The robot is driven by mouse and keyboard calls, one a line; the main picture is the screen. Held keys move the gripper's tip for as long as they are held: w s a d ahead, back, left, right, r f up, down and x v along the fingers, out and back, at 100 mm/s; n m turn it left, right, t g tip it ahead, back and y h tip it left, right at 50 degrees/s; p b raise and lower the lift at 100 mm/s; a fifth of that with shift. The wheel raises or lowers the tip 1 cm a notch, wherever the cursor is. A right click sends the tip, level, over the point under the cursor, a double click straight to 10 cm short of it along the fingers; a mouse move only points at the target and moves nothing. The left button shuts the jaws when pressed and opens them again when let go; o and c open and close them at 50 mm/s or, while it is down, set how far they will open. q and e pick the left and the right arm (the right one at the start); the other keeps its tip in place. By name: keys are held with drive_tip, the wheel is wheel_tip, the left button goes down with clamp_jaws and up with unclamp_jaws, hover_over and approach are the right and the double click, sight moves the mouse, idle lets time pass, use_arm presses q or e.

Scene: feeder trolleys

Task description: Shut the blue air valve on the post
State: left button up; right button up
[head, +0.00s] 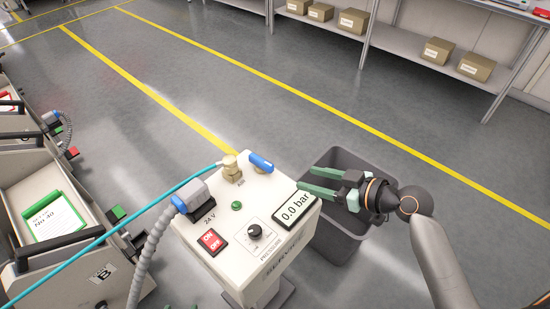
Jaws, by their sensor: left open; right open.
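The blue air valve handle (261,163) sits at the far edge of the white service post's top (215,228). It lies beside a brass fitting (232,169), which joins a teal hose (125,224). The "AIR" label is close by. My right gripper (307,187) comes in from the right. Its green fingers are open and empty, pointing left near the display, to the right of the handle and apart from it. Two green tips at the bottom edge appear to be my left gripper (180,307), open; the rest is out of frame.
The post also carries a display (296,206) reading 0.0 bar, a pressure knob (254,232), a red ON/OFF switch (211,241) and a 24V plug (191,196). A dark bin (343,238) stands behind my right gripper. Trolleys (48,190) stand at left. Floor beyond is clear.

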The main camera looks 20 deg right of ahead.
sight(273, 167)
drive_tip(key=shift+w+r, duration=0.2)
drive_tip(key=shift+w+a, duration=0.1)
drive_tip(key=shift+w, duration=0.1)
drive_tip(key=x, duration=1.2)
drive_tip(key=shift+a, duration=0.1)
drive_tip(key=shift+s, duration=0.1)
clamp_jaws()
